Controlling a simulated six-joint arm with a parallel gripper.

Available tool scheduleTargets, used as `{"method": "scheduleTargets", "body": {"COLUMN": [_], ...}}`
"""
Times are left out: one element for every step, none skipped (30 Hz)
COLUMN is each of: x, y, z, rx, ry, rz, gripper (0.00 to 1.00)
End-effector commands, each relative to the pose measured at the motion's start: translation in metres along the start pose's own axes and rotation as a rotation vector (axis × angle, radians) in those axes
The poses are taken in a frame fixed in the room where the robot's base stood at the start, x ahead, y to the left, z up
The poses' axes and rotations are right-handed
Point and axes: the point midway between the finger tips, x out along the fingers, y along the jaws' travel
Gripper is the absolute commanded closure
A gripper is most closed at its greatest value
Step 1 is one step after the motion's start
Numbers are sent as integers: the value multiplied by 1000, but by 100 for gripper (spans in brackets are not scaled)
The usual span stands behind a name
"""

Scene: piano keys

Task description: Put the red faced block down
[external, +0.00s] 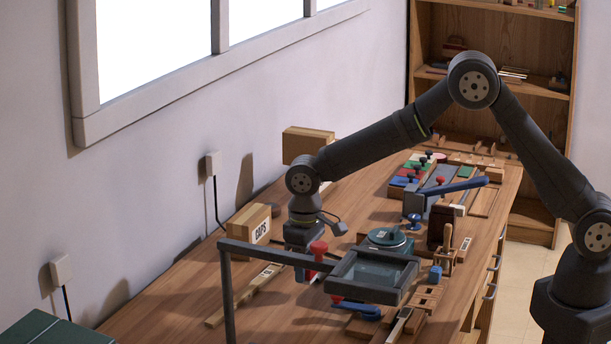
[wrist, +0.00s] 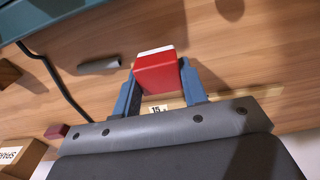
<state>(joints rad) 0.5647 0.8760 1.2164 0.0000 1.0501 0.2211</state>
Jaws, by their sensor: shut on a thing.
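The red faced block (wrist: 157,75) has a bright red face and a white strip along its far edge. It sits between the two blue fingers of my gripper (wrist: 156,84) in the wrist view, and the fingers are shut on it. In the external view my gripper (external: 304,262) points down over the left part of the bench, behind a dark frame. The block is mostly hidden there by the frame's bar and a red knob. I cannot tell whether the block touches the bench top.
The wooden bench (external: 180,300) has bare wood at its front left. A dark stand with a framed pane (external: 372,275) stands close to my gripper. A CAPS box (external: 255,225) is by the wall. A numbered strip (wrist: 160,108) lies beneath the fingers. Tools crowd the right side.

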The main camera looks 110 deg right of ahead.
Motion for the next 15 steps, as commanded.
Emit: {"method": "scheduleTargets", "body": {"x": [2, 4, 8, 11, 16, 22, 27, 32, 36, 39, 40, 41, 40, 40, 40], "y": [-1, -2, -1, -1, -1, -1, -1, -1, -1, -1, -1, -1, -1, -1, -1], "z": [0, 0, 0, 0, 0, 0, 0, 0, 0, 0, 0, -1, -1, -1, -1], "rx": [0, 0, 0, 0, 0, 0, 0, 0, 0, 0, 0, 0, 0, 0, 0], "ry": [-1, -1, -1, 0, 0, -1, -1, 0, 1, 2, 3, 4, 4, 4, 4], "rz": [0, 0, 0, 0, 0, 1, 1, 1, 1, 1, 0, 0, 0, 0, 0], "gripper": [82, 82, 82, 82, 82, 82, 82, 82, 82, 82, 82, 82, 82, 82, 82]}}
